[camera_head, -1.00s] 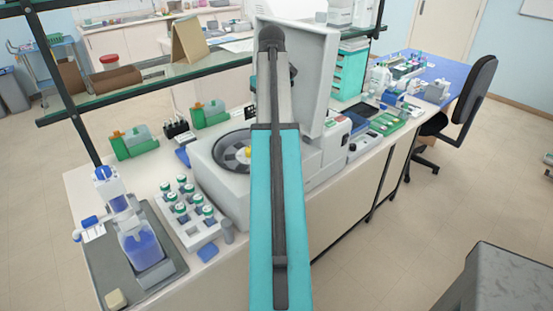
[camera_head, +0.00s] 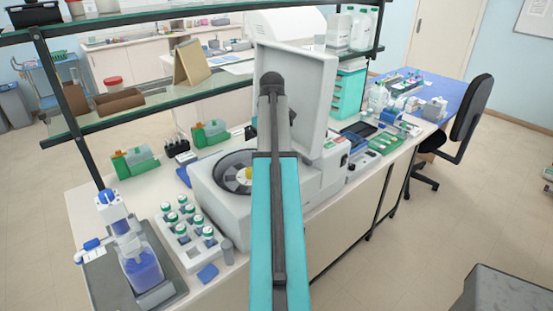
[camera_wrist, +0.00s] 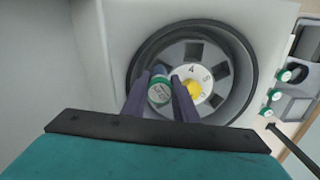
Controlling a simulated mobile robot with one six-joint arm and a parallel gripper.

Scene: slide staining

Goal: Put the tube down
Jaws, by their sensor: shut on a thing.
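My gripper (camera_wrist: 160,88) is shut on a tube with a green-rimmed cap (camera_wrist: 159,92), seen from above in the wrist view. The tube is over or at the rotor of the open centrifuge (camera_wrist: 122,30). The rotor (camera_wrist: 193,51) is a grey disc with dark slots and a yellow centre knob (camera_wrist: 192,88). The tube is just left of the knob; I cannot tell how deep it sits. In the head view the centrifuge (camera_head: 205,190) has its lid (camera_head: 300,85) raised, and my arm hides the gripper and the tube.
A white rack (camera_head: 195,250) with several green-capped tubes stands left of the centrifuge. A blue-filled bottle (camera_head: 143,270) on a grey tray (camera_head: 100,285) is farther left. A glass shelf (camera_head: 110,122) runs behind. The raised lid stands close to my arm.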

